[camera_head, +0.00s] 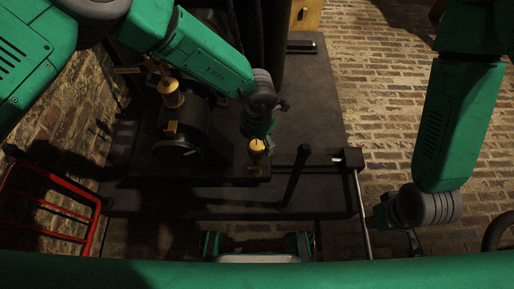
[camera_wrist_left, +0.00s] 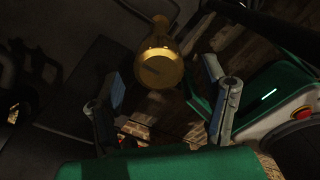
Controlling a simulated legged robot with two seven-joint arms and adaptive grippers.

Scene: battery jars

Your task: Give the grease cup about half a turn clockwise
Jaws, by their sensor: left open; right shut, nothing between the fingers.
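A yellow brass grease cup (camera_head: 257,146) stands near the front right of the dark machine, with a pale mark on its top. In the left wrist view the round brass cap (camera_wrist_left: 160,69) shows a dark line across its face. My left gripper (camera_head: 259,134) is right at the cup in the head view; in the wrist view its two fingers (camera_wrist_left: 163,88) are spread apart, with the cap between and beyond them. I cannot tell whether they touch it. My right gripper (camera_head: 384,217) is low at the right, away from the machine, shut and empty.
Another brass fitting (camera_head: 170,93) stands on the dark round machine body (camera_head: 181,140) at the left. A dark lever (camera_head: 297,175) rises to the right of the cup. A red rack (camera_head: 47,204) is at the far left. Brick floor (camera_head: 385,85) is open at the right.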

